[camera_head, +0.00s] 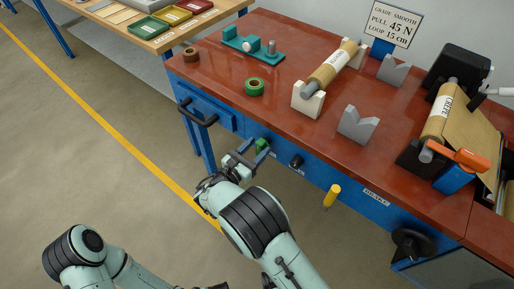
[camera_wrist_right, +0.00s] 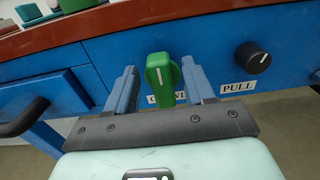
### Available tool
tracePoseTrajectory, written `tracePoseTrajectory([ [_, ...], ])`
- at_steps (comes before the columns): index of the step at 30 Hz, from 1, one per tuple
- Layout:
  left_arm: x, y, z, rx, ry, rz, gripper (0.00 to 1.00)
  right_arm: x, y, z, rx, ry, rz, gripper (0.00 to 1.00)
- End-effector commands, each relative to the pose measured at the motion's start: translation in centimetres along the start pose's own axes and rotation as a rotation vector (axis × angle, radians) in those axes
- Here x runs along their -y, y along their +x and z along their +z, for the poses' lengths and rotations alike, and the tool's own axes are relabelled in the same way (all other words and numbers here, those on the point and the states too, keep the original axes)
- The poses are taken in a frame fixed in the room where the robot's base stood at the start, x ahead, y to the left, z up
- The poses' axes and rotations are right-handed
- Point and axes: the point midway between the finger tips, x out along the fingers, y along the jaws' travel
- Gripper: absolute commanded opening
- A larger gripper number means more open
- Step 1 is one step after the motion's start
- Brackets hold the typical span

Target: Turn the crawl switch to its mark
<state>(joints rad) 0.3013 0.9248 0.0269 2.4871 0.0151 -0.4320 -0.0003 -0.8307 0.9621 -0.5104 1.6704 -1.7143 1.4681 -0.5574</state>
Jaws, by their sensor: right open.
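The green switch (camera_head: 262,144) is on the blue front panel under the red-brown worktop. In the right wrist view this green switch (camera_wrist_right: 159,76) has a white line on its handle, which stands nearly upright. A white label below it is partly hidden, so I cannot read it. My right gripper (camera_head: 255,155) is open at the switch. In the wrist view the fingers of the right gripper (camera_wrist_right: 163,88) stand on either side of the green handle, with gaps visible. My left arm shows at the lower left, but I cannot make out its gripper.
A black knob (camera_wrist_right: 252,58) with a PULL label is right of the switch. A dark drawer handle (camera_head: 198,113) sticks out to the left. A yellow handle (camera_head: 332,196) and a black handwheel (camera_head: 412,244) are further right. A green tape roll (camera_head: 255,87) lies on the worktop.

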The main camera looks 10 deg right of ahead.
Motion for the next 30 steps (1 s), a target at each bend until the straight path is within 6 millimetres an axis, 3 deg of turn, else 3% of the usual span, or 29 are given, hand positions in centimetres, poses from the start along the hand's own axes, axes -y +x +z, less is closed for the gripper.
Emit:
tracePoseTrajectory([
  [11,0.00,0.02,-0.02,-0.001,0.000,0.000,0.52,0.01,0.68,0.03,0.001,-0.001,0.000,0.53],
  [16,0.00,0.02,-0.02,-0.001,0.000,0.000,0.52,0.01,0.66,0.02,0.001,-0.001,0.000,0.01],
  [30,0.03,0.13,-0.07,-0.002,0.000,0.000,0.52,0.13,0.71,0.00,0.001,0.057,0.000,0.00],
])
